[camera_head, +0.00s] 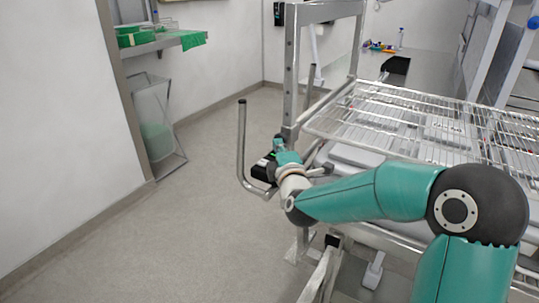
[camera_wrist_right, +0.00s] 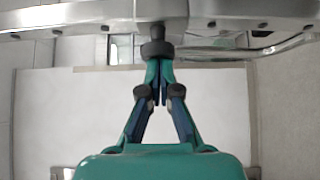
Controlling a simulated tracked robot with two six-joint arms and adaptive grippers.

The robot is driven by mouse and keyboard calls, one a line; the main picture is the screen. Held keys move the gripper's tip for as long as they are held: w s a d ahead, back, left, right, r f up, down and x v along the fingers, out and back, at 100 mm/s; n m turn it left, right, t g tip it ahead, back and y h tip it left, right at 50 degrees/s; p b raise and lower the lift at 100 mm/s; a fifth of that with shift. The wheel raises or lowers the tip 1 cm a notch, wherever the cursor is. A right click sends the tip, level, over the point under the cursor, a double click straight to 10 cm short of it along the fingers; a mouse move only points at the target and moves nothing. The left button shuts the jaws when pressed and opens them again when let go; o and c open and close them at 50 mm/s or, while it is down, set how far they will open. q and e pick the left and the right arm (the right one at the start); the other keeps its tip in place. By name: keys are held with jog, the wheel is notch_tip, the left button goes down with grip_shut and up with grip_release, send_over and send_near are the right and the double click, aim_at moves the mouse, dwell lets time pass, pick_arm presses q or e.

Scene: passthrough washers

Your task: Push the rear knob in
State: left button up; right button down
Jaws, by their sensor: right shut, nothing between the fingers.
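My right gripper (camera_head: 279,146) reaches forward to the upright metal post of the rack frame. In the right wrist view its fingers (camera_wrist_right: 158,68) are shut with nothing between them. A dark round knob (camera_wrist_right: 157,48) sits on the metal bar right at the fingertips. The tips appear to touch it or nearly so; I cannot tell exactly. In the head view this knob is not clearly seen, as the gripper and wrist cover that spot. How far the knob stands out cannot be told. My left gripper is not in view.
A wire rack (camera_head: 400,118) lies to the right of the post. A bent metal handle (camera_head: 241,145) stands left of the gripper. A small dark part (camera_head: 333,240) shows lower on the frame. The floor (camera_head: 190,220) at left is clear.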

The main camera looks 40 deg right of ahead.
jog(key=w+a+b+v, duration=0.1)
jog(key=a+v, duration=0.1)
jog(key=v, duration=1)
jog(key=shift+s+a, duration=0.25)
jog(key=shift+a, duration=0.25)
jog(key=shift+d+f, duration=0.1)
